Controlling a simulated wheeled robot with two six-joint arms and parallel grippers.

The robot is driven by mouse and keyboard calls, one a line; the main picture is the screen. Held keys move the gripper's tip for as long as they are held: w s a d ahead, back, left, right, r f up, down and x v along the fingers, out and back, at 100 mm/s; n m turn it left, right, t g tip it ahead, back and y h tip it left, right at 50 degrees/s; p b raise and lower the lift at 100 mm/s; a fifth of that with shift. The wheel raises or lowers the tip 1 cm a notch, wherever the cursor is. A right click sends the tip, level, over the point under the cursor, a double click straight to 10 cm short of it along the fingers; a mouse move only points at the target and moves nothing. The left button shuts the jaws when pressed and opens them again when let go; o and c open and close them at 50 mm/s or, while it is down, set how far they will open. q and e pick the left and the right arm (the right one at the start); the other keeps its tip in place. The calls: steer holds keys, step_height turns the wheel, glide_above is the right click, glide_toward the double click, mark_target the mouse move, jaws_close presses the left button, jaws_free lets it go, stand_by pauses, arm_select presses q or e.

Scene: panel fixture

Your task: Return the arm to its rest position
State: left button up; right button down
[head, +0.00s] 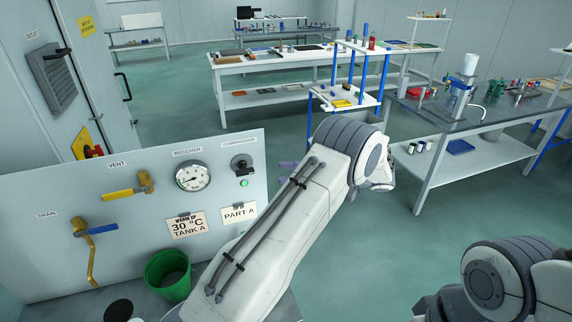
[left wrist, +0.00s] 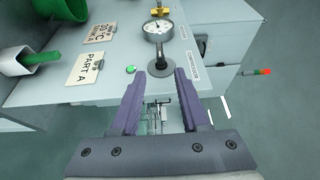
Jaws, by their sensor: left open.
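My left arm (head: 300,215) reaches up and forward across the head view, in front of the right edge of the panel (head: 140,240). My left gripper (left wrist: 158,80) has purple fingers spread apart with nothing held between them. In the head view, only a bit of purple finger (head: 287,166) shows past the arm. The black compressor knob (head: 242,162) is at the panel's upper right, above a lit green lamp (head: 244,183). In the left wrist view the knob (left wrist: 161,66) lies beyond the fingertips, apparently apart from them. My right arm (head: 490,280) shows at lower right; its gripper is out of view.
A green bin (head: 168,275) stands below. A glass-topped bench (head: 480,165) is at right. Open floor (head: 350,270) lies between the arms.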

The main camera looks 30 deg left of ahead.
arm_select(q)
steer(key=shift+d, duration=0.1)
stand_by(0.5)
steer(key=s+d+m+t+h, duration=0.4)
steer(key=s+d+m+h, duration=0.2)
steer(key=s+d, duration=0.6)
steer(key=s+d+f+m+t+h, duration=0.1)
steer(key=s+d+m+t+h, duration=0.3)
steer(key=s+d+h, duration=0.7)
steer(key=s+d+m, duration=0.1)
steer(key=s+m, duration=0.1)
steer(key=s, duration=0.2)
steer(key=shift+d+f+m, duration=0.15)
steer(key=shift+f+m, duration=0.05)
steer(key=shift+m, duration=0.2)
